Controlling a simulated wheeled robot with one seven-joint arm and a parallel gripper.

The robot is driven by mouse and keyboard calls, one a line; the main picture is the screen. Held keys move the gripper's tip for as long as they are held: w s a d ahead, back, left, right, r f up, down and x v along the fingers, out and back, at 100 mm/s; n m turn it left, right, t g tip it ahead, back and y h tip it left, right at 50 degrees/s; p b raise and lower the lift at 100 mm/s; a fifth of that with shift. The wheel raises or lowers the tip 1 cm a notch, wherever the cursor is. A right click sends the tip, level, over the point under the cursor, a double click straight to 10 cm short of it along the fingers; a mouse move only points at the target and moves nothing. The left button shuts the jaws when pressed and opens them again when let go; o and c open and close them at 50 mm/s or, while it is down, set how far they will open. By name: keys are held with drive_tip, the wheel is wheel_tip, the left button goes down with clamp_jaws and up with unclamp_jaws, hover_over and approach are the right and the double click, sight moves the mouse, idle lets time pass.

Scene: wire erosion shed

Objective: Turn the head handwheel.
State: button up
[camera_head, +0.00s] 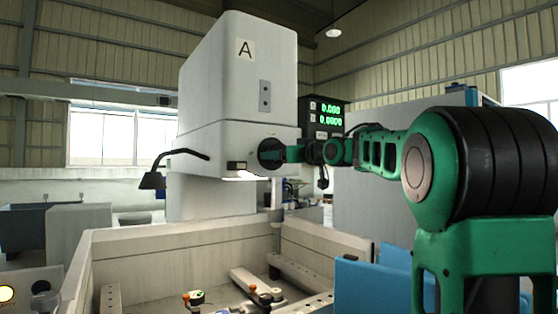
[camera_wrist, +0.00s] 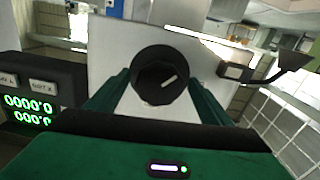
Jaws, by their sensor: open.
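The head handwheel (camera_wrist: 160,68) is a black round knob with a white mark on its face. In the wrist view it stands between the two green fingers of my gripper (camera_wrist: 161,88), which are spread to either side of it. I cannot tell whether the fingers touch its rim. In the head view the handwheel (camera_head: 268,153) is on the lower right of the white machine head marked A (camera_head: 235,90). My gripper (camera_head: 283,153) reaches it from the right and partly hides it.
The digital readout (camera_head: 323,115) with green figures is close behind my wrist; it also shows in the wrist view (camera_wrist: 28,108). A black lamp (camera_head: 153,178) hangs left of the head. The walled tank (camera_head: 180,238) below holds fixtures. Blue panels (camera_head: 370,285) stand front right.

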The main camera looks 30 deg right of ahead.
drive_tip(key=c, duration=1.1)
drive_tip(key=shift+o, duration=0.2)
drive_tip(key=shift+m, duration=0.3)
drive_tip(key=m, duration=0.9)
drive_tip(key=shift+a, duration=0.15)
drive_tip(key=o, duration=1.1)
drive_tip(key=shift+c, duration=0.2)
